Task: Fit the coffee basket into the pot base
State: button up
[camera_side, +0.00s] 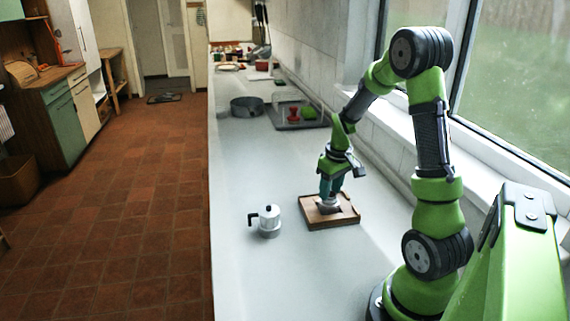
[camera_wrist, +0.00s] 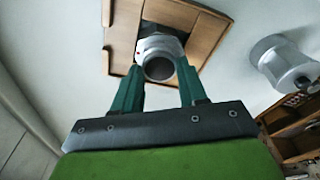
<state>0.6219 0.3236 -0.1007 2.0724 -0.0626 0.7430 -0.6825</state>
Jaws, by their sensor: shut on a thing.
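My gripper (camera_side: 329,192) points down over a wooden tray (camera_side: 347,216), and it also shows in the wrist view (camera_wrist: 160,70). Its two green fingers are closed on the coffee basket (camera_wrist: 159,69), a small round grey piece with a dark round face. The silver, faceted pot base (camera_side: 329,207) stands on the tray right under the fingers, and it shows behind the basket in the wrist view (camera_wrist: 155,44). The basket overlaps the base in that view. I cannot tell whether it is inside the base or just above it.
A silver pot top (camera_side: 268,219) with a black handle stands on the counter left of the tray. A dark round pan (camera_side: 247,106) and a grey tray (camera_side: 288,125) with red and green things are farther back. The counter between is clear. The window wall is at right.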

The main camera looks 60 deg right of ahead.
jog(key=o, duration=1)
notch_tip(320, 180, up, 16)
jog(key=s, duration=0.2)
jog(key=s+a+t, duration=0.1)
jog(key=a+t, duration=0.1)
jog(key=a, duration=0.7)
jog(key=s+a+r+t+y, duration=0.1)
jog(key=a+t, duration=0.1)
jog(key=a, duration=0.7)
jog(key=s+a+r+t+y, duration=0.1)
jog(key=a, duration=0.8)
jog(key=shift+s+a+t, duration=0.15)
jog(key=shift+s+t, duration=0.15)
jog(key=shift+t, duration=0.1)
